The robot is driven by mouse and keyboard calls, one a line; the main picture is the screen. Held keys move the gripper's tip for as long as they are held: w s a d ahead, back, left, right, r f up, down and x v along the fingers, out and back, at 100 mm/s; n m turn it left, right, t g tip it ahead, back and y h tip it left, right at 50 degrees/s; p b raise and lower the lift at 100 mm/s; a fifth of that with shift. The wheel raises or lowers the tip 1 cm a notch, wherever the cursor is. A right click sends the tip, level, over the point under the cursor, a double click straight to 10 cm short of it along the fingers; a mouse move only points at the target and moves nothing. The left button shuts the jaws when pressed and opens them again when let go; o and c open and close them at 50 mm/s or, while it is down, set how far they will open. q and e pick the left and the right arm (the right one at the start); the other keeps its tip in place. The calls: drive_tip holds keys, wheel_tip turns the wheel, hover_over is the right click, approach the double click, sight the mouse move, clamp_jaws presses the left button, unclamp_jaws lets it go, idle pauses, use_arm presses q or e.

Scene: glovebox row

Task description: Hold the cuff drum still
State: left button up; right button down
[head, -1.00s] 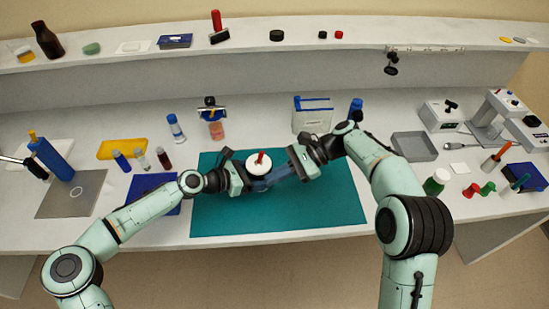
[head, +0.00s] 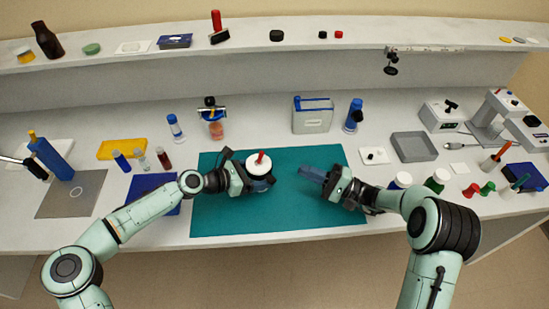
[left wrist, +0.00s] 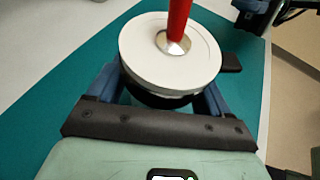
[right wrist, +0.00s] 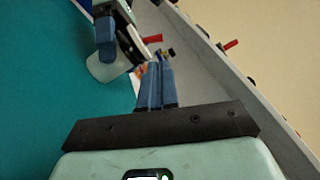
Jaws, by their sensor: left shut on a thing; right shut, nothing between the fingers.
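The cuff drum (head: 259,168) is a round white-topped piece with a dark lower part and a red upright peg in its middle. It stands on the teal mat (head: 300,215). My left gripper (head: 262,182) is shut on the drum's side, and the left wrist view shows the white disc (left wrist: 150,50) between its blue fingers. My right gripper (head: 312,174) is shut and empty above the mat, to the right of the drum and apart from it. In the right wrist view its blue fingers (right wrist: 156,85) lie together. The drum's underside is hidden.
A grey tray (head: 414,147) and a small white plate with a black knob (head: 374,155) lie right of the mat. White- and green-capped jars (head: 438,180) stand close to my right arm. A white-and-blue container (head: 312,116) stands behind the mat. The mat's front is clear.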

sight(269, 168)
drive_tip(key=shift+a, duration=0.1)
drive_tip(key=x, duration=1)
drive_tip(key=shift+s+a+r+n+g+h, duration=0.1)
drive_tip(key=shift+n+g+h, duration=0.1)
drive_tip(key=shift+n, duration=0.3)
drive_tip(key=shift+r+n+g+h, duration=0.15)
drive_tip(key=shift+n+g+h, duration=0.05)
drive_tip(key=shift+n, duration=0.3)
drive_tip(key=n+h, duration=0.1)
drive_tip(key=a+n+h, duration=0.1)
drive_tip(key=n, duration=0.1)
drive_tip(key=s+r+n+g+h, duration=0.1)
drive_tip(key=n, duration=0.1)
drive_tip(key=shift+a, duration=0.25)
idle(0.3)
drive_tip(key=v, duration=1)
drive_tip(key=shift+r, duration=0.25)
